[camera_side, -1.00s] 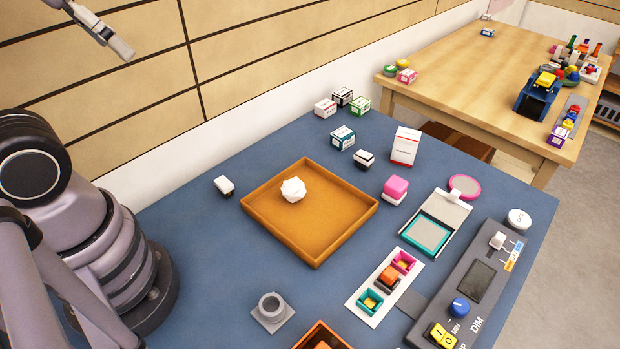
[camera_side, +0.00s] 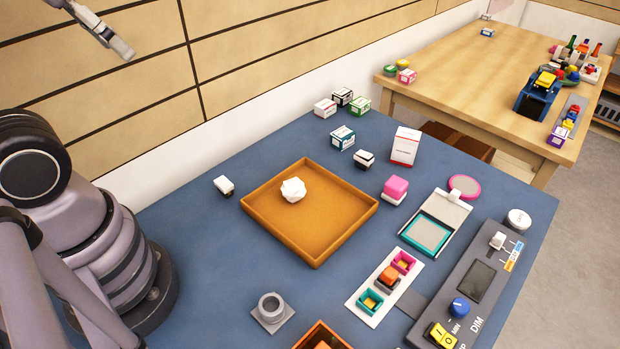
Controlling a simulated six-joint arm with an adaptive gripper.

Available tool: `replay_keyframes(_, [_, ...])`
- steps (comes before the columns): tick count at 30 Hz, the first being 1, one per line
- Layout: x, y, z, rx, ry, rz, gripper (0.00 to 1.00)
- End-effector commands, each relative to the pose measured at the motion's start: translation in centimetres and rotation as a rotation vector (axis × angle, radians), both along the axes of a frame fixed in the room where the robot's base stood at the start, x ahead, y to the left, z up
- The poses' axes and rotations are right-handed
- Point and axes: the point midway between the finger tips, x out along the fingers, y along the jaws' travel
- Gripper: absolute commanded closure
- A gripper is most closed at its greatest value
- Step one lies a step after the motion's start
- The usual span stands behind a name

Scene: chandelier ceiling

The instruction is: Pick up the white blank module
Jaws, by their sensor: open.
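A small white-topped block with a dark base (camera_side: 223,185) lies on the blue table left of the orange tray. A similar white-topped block with a black base (camera_side: 364,158) stands beyond the tray's far right corner. What looks like a finger of my gripper (camera_side: 120,47) shows at the top left, high above the table and far from both blocks. The rest of the gripper is out of frame. Nothing shows held at the visible finger.
The orange tray (camera_side: 257,227) holds a white faceted lump (camera_side: 293,190). Several small boxes (camera_side: 342,137), a taller white box (camera_side: 405,146) and a pink-topped block (camera_side: 396,188) stand behind. A socket strip (camera_side: 363,309) and control panel (camera_side: 472,278) lie right. Table left of the tray is mostly clear.

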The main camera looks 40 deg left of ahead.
Motion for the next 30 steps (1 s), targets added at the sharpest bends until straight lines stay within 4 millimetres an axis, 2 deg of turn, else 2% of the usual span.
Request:
replay_keyframes(4, [0.5,0.0,-0.2,0.016,0.030,-0.017,0.39])
replay_keyframes(7, [1.7,0.0,-0.9,0.060,0.115,-0.063,0.39])
replay_keyframes(14, [6.7,-0.6,-4.9,0.270,0.428,-0.274,0.39])
replay_keyframes(18, [9.7,-1.6,-8.5,0.428,0.612,-0.423,0.39])
replay_keyframes(23, [12.5,-3.2,-13.6,0.625,0.803,-0.604,0.39])
replay_keyframes(30, [14.6,-5.8,-23.0,0.951,1.051,-0.891,0.39])
